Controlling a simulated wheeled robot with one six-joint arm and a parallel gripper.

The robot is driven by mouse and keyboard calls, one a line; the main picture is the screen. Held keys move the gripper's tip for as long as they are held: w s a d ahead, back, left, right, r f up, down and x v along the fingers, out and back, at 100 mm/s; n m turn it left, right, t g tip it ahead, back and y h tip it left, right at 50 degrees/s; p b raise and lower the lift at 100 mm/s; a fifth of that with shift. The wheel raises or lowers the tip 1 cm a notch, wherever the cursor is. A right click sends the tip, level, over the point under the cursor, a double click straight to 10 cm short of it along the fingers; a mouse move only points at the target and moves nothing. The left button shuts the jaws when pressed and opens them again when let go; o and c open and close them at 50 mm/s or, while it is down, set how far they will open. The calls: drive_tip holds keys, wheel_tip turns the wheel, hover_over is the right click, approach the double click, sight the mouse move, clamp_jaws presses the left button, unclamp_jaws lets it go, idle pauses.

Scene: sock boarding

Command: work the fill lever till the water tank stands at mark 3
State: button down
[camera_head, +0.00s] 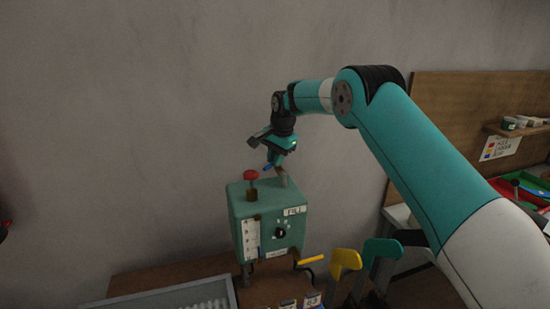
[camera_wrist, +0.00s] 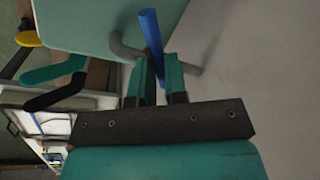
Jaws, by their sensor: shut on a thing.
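The fill lever has a blue handle (camera_head: 268,167) on a grey stem, on top of a green tank box (camera_head: 270,215) with a FILL label (camera_head: 294,211). My gripper (camera_head: 276,160) is at the lever above the box. In the wrist view, my gripper (camera_wrist: 160,75) is shut on the blue handle (camera_wrist: 149,30), which passes between the fingers and sticks out beyond them. The grey stem (camera_wrist: 125,47) shows beside it. A white gauge strip with marks (camera_head: 251,240) is on the box front; its water level is too small to read.
A red knob (camera_head: 251,175) stands on the box top, left of the lever. A black dial (camera_head: 281,233) and a yellow-handled crank (camera_head: 310,260) are on the box. Yellow (camera_head: 345,259) and teal (camera_head: 382,250) hooked shapes stand to the right. A grey tray (camera_head: 180,299) lies front left.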

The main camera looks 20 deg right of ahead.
drive_tip(key=shift+r, duration=0.1)
drive_tip(key=c, duration=1.1)
unclamp_jaws()
drive_tip(key=shift+c, duration=0.2)
drive_tip(key=shift+d+r+b, duration=0.1)
drive_tip(key=shift+r+b, duration=0.2)
drive_tip(key=shift+r, duration=0.2)
wheel_tip(320, 180, up, 16)
drive_tip(key=s+d+p, duration=0.1)
drive_tip(key=s, duration=0.2)
drive_tip(key=shift+d+p, duration=0.35)
